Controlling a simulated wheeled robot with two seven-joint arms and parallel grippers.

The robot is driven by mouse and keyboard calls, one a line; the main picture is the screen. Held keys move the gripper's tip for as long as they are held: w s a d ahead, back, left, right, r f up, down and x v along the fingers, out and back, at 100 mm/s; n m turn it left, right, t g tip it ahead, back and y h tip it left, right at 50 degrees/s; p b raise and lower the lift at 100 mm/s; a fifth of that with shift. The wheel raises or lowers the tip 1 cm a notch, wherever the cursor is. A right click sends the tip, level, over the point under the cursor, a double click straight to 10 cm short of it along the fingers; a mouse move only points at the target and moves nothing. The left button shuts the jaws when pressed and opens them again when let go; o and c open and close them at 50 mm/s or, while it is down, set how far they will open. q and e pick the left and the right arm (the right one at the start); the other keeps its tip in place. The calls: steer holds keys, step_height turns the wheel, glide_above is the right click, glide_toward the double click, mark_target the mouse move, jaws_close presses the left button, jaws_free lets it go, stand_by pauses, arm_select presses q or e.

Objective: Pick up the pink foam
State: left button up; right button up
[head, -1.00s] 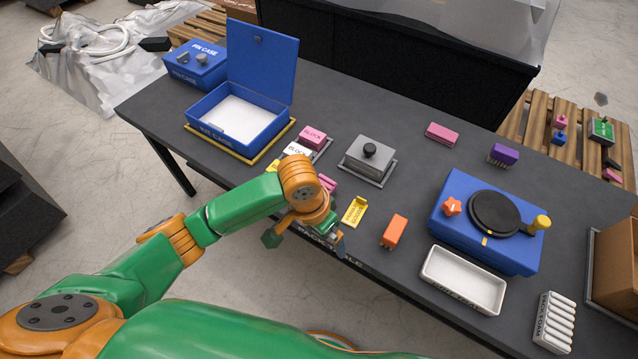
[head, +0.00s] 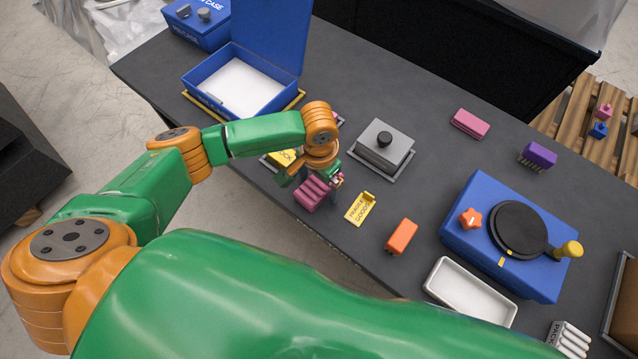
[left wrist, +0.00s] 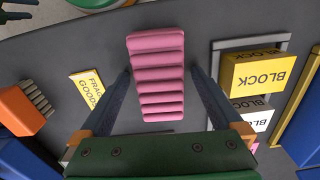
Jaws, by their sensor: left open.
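The pink foam (head: 312,193) is a ribbed block lying on the dark table near its front edge. In the left wrist view the pink foam (left wrist: 157,75) lies between the two spread fingers, with a gap visible on each side. My left gripper (head: 318,181) is open, just over the foam in the head view; its fingers (left wrist: 157,85) also show in the left wrist view. I cannot tell how high the fingertips are above the table. The gripper and wrist hide a little of the foam's far end in the head view. My right gripper is not in view.
A yellow "fragile goods" piece (head: 361,208) lies right of the foam, with an orange brush-like block (head: 401,236) beyond. A yellow block (left wrist: 257,72) and a white block (left wrist: 252,120) sit in a grey tray. A grey lidded box (head: 385,149) stands behind.

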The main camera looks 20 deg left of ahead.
arm_select(q)
steer(key=c, duration=1.3)
